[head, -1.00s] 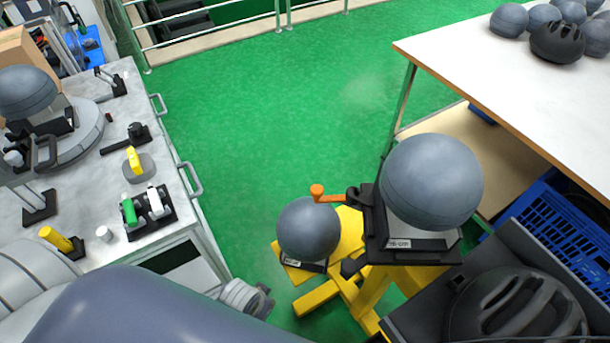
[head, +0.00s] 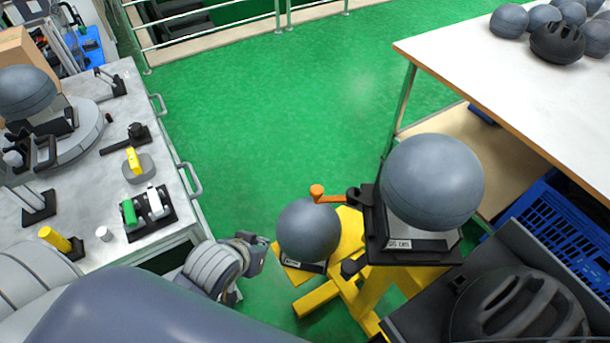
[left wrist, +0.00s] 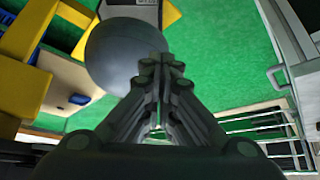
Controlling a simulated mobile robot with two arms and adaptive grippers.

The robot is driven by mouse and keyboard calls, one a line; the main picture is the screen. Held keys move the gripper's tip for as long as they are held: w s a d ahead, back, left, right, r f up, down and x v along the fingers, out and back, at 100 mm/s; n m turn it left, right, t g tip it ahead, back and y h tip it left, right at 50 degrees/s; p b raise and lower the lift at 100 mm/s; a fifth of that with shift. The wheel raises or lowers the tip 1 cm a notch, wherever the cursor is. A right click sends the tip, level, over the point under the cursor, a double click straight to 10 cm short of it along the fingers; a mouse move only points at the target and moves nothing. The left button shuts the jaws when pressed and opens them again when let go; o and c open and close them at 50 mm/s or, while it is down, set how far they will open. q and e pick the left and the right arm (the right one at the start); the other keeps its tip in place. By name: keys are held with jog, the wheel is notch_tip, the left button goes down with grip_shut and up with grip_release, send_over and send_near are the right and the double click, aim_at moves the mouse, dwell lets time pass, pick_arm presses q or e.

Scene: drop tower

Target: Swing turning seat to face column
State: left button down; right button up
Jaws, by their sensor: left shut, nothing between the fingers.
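A round grey base (head: 88,148), which looks like the turning seat, sits on the left bench. It carries a grey-blue headform (head: 24,90) and a black handle (head: 44,150). My left gripper (head: 254,248) is over the floor, between that bench and a yellow stand (head: 350,232). Its fingers are shut and empty, shown together in the left wrist view (left wrist: 160,65). A smaller grey ball (head: 308,229) on the stand is close to the fingertips; I cannot tell if they touch. I cannot make out the column. My right gripper is not in view.
A larger headform (head: 432,180) sits on the stand's black plate, beside an orange knob (head: 317,191). Small tools lie on the left bench (head: 95,205). A white table (head: 500,85) with headforms and a helmet is at right. Green floor (head: 270,110) lies clear between.

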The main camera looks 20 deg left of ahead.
pick_arm(q)
jog(key=w+a+r+n+t+h, duration=0.1)
jog(key=w+r+n+t, duration=0.2)
jog(key=w, duration=0.5)
jog(key=w+a+r+n+t+h, duration=0.1)
jog(key=w+r+n+t+h, duration=0.1)
jog(key=w+t, duration=0.45)
notch_tip(320, 180, up, 6)
jog(key=a+g+h, duration=0.2)
jog(key=g+h, duration=0.3)
jog(key=h, duration=0.7)
jog(key=d+p, duration=0.3)
jog(key=d, duration=0.6)
jog(key=shift+w+d+f+g+h, duration=0.15)
jog(key=shift+w+f+g+h, duration=0.15)
jog(key=shift+w+g, duration=0.1)
jog(key=shift+r, duration=0.15)
